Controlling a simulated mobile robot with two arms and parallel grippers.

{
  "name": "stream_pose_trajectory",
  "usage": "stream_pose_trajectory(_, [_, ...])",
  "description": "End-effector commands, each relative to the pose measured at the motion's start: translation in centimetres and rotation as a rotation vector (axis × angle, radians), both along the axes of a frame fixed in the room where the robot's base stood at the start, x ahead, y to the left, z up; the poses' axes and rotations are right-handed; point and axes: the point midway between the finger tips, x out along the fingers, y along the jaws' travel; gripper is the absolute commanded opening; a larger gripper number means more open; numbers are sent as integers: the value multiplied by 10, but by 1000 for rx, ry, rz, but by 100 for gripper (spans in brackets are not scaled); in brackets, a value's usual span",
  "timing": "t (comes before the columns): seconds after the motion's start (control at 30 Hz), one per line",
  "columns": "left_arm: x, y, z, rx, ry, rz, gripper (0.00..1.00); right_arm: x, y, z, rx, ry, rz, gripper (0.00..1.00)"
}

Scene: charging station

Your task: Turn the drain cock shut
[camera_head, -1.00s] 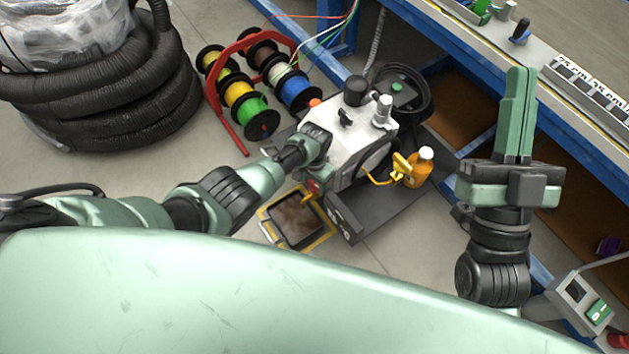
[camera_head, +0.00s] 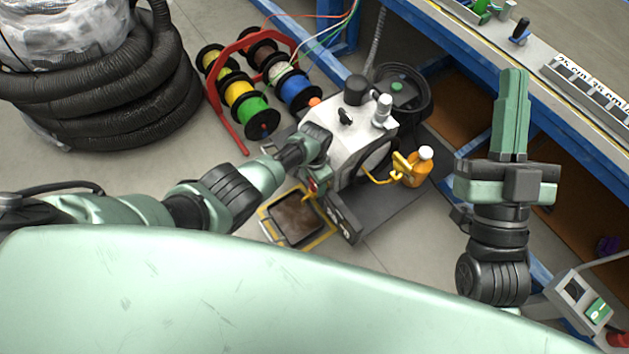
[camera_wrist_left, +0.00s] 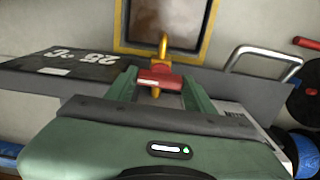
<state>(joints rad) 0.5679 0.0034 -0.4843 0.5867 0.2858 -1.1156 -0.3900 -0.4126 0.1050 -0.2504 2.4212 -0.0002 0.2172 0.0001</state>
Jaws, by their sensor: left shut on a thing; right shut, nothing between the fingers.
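The drain cock has a red handle (camera_wrist_left: 160,80) and a brass spout (camera_wrist_left: 163,47), seen in the left wrist view. My left gripper (camera_wrist_left: 157,84) is shut on the red handle, one green finger at each side of it. In the head view my left gripper (camera_head: 316,178) is at the lower left side of the grey-white machine (camera_head: 350,136) and mostly hides the cock. A yellow-rimmed drain pan (camera_head: 296,219) with a brown inside lies on the floor below the spout. My right gripper (camera_head: 511,113) is shut and empty, raised at the right, away from the machine.
An orange bottle (camera_head: 420,168) with a white cap stands right of the machine. A red rack of cable spools (camera_head: 262,118) is behind left. A black coiled hose (camera_head: 110,100) fills the upper left. The blue-framed workbench (camera_head: 560,115) runs along the right.

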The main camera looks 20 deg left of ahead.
Motion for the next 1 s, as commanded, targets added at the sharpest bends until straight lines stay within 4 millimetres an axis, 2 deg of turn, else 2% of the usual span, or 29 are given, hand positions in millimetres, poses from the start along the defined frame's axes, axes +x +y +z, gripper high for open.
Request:
stream_pose_trajectory(0.37, [-1,0,1,0,1,-1,62,1,0,1,-1,5,0,0])
stream_pose_trajectory(0.47, [-1,0,5,0,1,-1,62,7,1,-9,-20,69,-3,0])
stream_pose_trajectory(0.57, [-1,0,11,0,2,-1,62,16,1,-23,-46,158,-8,0])
stream_pose_trajectory(0.73, [-1,0,23,0,1,-1,62,29,-1,-57,-98,349,-20,0])
stream_pose_trajectory(1.0, [-1,0,42,0,1,-1,62,34,-8,-117,-179,655,-37,0])
